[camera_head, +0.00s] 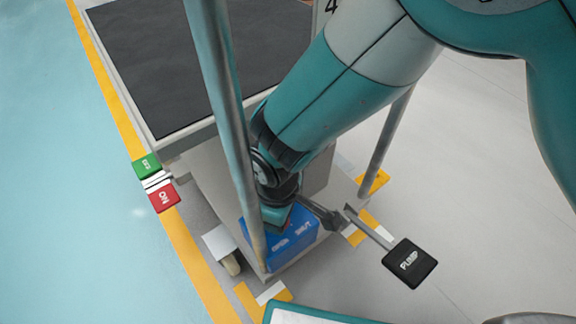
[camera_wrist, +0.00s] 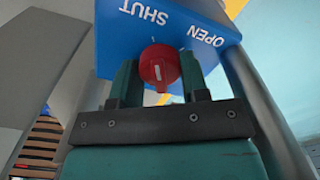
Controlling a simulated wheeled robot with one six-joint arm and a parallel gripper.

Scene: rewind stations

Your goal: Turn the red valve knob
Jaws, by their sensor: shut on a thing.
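The red valve knob (camera_wrist: 160,67) sits on a blue panel (camera_wrist: 105,40) marked SHUT and OPEN in the wrist view. A white mark shows on the knob's face. My gripper (camera_wrist: 160,75) is shut on the knob, with one finger on each side of it. In the head view the blue box (camera_head: 262,250) stands low on the cart, and my gripper (camera_head: 283,216) reaches down to it. The knob is mostly hidden there behind my gripper.
A grey metal post (camera_head: 228,120) rises close to my wrist, and another post (camera_head: 385,145) stands to the right. A black PUMP pedal (camera_head: 409,262) sticks out on the right. Green (camera_head: 146,166) and red (camera_head: 164,196) blocks are at the left edge.

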